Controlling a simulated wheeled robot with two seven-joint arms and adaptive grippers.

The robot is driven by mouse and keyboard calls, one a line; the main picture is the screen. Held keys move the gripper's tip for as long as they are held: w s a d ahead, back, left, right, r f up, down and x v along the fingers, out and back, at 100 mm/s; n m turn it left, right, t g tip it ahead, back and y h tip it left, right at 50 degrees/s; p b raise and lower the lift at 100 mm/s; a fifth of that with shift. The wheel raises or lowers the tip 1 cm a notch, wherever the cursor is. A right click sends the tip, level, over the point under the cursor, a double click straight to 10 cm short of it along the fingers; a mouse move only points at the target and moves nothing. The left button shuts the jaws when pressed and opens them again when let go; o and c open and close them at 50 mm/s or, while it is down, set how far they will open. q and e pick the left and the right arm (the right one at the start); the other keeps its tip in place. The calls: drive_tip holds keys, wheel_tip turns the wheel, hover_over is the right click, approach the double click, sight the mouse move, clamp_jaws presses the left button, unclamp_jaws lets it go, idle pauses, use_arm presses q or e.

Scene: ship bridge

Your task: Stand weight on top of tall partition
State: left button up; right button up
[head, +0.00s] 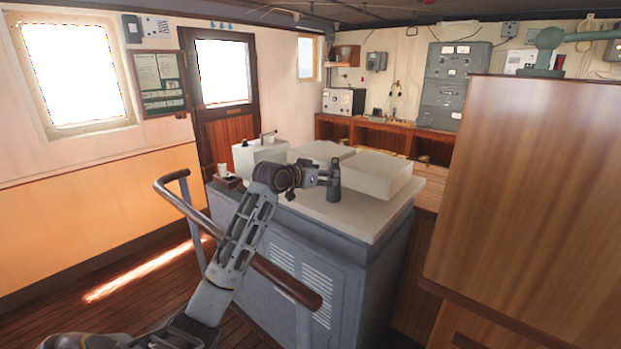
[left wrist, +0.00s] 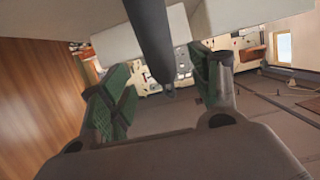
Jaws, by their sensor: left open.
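The weight (head: 334,185) is a small dark grey, bottle-like piece with a narrow top, standing upright on the light top of the grey console. In the left wrist view it is the dark tapered cylinder (left wrist: 152,40) between the green-padded fingers. My left gripper (head: 328,178) is at the weight's upper part, with its fingers apart on either side; I cannot tell whether either finger touches it. The tall partition, a wood-grained panel (head: 540,180), stands at the right of the head view and also shows at the left wrist view's left edge (left wrist: 35,75). My right gripper is out of view.
The console top (head: 310,206) also bears pale box-like blocks (head: 375,175) behind the weight. A wooden handrail (head: 262,262) runs in front of the console, near my left arm. A grey-green fitting (head: 547,40) shows above the partition's top edge.

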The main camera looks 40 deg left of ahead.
use_arm(q)
drive_tip(key=b+v, duration=0.1)
drive_tip(key=v, duration=0.5)
drive_tip(key=shift+s, duration=0.25)
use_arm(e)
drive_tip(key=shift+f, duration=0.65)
use_arm(q)
drive_tip(key=shift+o, duration=0.3)
drive_tip(key=shift+r, duration=0.1)
